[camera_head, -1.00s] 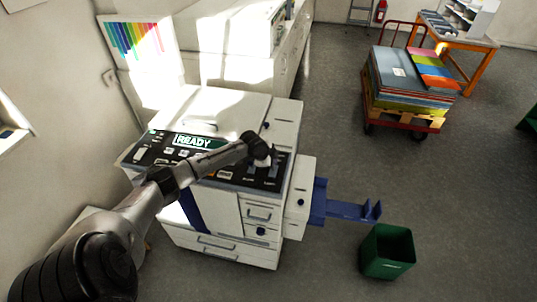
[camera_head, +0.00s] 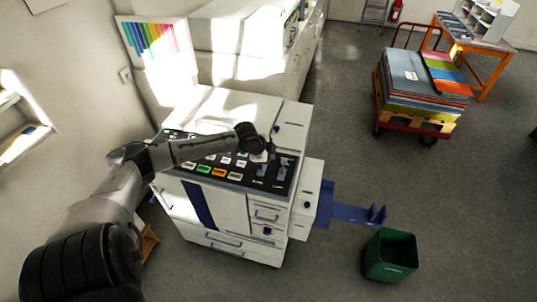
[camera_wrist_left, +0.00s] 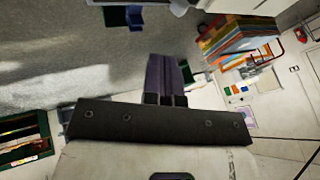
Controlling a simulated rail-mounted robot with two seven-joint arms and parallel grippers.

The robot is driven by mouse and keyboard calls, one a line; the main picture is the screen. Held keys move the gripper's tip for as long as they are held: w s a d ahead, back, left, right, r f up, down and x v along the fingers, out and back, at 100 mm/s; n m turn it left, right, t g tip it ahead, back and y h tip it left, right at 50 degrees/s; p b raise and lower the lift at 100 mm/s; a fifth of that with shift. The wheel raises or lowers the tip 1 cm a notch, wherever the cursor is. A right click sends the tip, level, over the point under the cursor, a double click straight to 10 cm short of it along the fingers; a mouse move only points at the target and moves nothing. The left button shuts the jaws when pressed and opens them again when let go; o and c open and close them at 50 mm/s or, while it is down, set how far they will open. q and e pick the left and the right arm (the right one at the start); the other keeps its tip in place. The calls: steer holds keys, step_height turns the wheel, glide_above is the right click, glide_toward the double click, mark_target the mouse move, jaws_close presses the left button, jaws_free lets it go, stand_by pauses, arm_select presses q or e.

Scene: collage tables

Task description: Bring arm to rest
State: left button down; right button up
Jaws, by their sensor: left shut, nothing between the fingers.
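My left arm (camera_head: 115,190) comes in from the left in the head view and reaches across the top of a large white copier-like machine (camera_head: 225,210). Its wrist end is over the machine's dark button panel (camera_head: 225,170), and it covers part of the panel. My left gripper (camera_head: 261,157) is small there and partly hidden by the wrist. In the left wrist view the gripper (camera_wrist_left: 168,72) shows its two dark fingers together, shut and empty. My right gripper is in neither view.
A blue tray (camera_head: 350,213) sticks out from the machine's right side, near a green bin (camera_head: 390,256) on the floor. A red cart (camera_head: 417,124) carries stacked coloured sheets. An orange table (camera_head: 487,60) stands at the back right. Grey floor between is clear.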

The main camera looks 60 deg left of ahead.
arm_select(q)
steer(key=shift+s+r, duration=0.2)
steer(key=shift+r, duration=0.2)
